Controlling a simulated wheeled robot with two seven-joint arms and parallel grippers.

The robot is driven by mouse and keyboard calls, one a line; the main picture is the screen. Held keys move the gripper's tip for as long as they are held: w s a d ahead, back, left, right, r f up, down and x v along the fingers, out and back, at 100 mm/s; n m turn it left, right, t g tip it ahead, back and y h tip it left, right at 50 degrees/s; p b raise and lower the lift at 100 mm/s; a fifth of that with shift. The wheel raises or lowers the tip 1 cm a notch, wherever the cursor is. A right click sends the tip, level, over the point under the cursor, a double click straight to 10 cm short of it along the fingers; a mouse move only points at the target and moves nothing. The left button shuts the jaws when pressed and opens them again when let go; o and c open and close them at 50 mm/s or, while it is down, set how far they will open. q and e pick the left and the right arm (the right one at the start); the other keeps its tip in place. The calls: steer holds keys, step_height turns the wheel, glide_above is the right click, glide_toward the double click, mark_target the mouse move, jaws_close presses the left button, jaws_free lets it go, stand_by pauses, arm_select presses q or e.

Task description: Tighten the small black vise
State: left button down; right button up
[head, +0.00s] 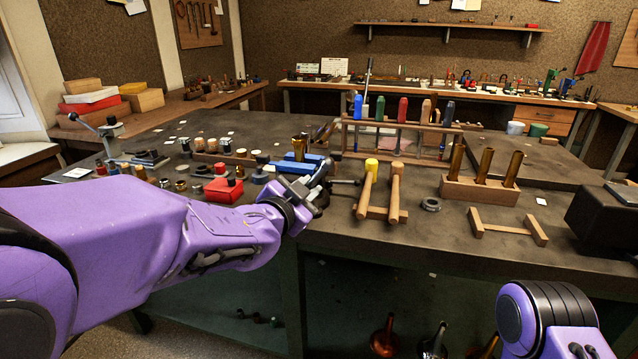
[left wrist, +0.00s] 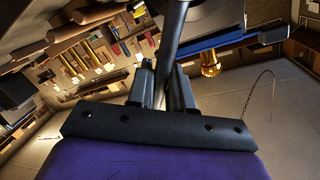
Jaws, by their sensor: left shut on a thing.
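My left gripper (head: 318,184) is at the table's front edge, shut on a thin dark bar (left wrist: 178,45) that passes between its fingers in the left wrist view. The bar looks like the handle of the small black vise, but the gripper hides much of that spot in the head view. Just behind the gripper are blue jaw-like blocks (head: 286,168) with a brass cup (head: 299,147) upright at them. The blue part (left wrist: 222,40) and brass piece (left wrist: 210,64) also show in the left wrist view. My right gripper is out of view; only part of that arm shows.
A red box (head: 224,191) sits left of the gripper. To the right are a wooden stand with mallets (head: 394,192), a dark ring (head: 431,204) and a block with brass tubes (head: 480,190). A rack of coloured-handled tools (head: 403,126) stands behind.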

arm_select(q)
steer(key=shift+s+f, duration=0.1)
steer(key=shift+f, duration=0.4)
steer(key=c, duration=1.2)
jaws_free()
steer(key=shift+s, duration=0.1)
steer(key=shift+a+r, duration=0.1)
steer(key=shift+r, duration=0.2)
